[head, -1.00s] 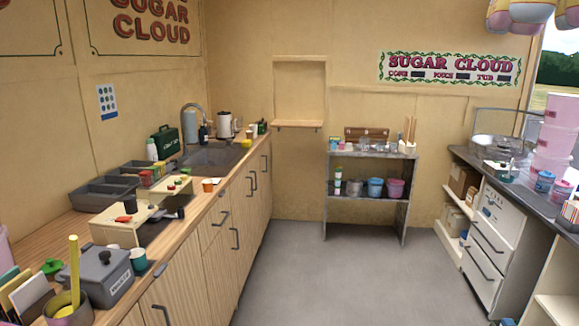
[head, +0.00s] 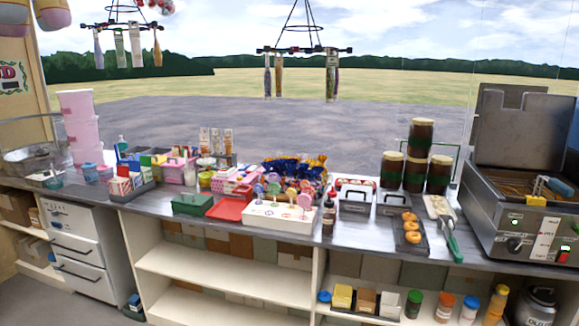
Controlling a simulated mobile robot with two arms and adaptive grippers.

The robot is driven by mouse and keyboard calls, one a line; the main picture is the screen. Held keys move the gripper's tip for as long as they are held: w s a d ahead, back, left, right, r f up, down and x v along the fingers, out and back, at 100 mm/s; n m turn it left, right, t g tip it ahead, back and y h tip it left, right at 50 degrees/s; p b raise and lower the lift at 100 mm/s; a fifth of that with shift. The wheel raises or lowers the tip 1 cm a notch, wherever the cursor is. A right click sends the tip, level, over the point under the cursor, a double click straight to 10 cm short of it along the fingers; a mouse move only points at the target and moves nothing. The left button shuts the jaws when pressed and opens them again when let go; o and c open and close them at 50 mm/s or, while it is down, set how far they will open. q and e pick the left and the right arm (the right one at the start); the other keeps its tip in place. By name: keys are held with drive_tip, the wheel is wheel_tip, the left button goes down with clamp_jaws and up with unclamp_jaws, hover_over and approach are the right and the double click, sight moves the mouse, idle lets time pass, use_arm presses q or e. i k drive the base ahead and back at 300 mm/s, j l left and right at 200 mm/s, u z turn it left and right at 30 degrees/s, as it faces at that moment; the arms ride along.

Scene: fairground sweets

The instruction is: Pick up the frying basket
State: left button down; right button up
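A steel fryer (head: 480,222) with its lid raised stands at the right end of the counter. Inside its open well I see a brownish wire-like shape (head: 515,187), which looks like the frying basket, partly hidden by the fryer's front wall. A blue and yellow part (head: 556,187) lies at the well's right side; I cannot tell whether it is the basket's handle. Neither of my grippers is in view.
The counter (head: 345,233) left of the fryer is crowded: a dark tray of doughnuts (head: 411,236), green-handled tongs (head: 451,238), stacked dark jars (head: 417,158), a lollipop stand (head: 280,220). Racks (head: 304,50) hang above. Shelves (head: 215,277) below are partly bare.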

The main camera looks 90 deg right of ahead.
sight(558, 186)
drive_tip(key=z, duration=4.2)
drive_tip(key=i+l+z, duration=0.1)
drive_tip(key=i+l, duration=0.35)
drive_tip(key=i, duration=0.15)
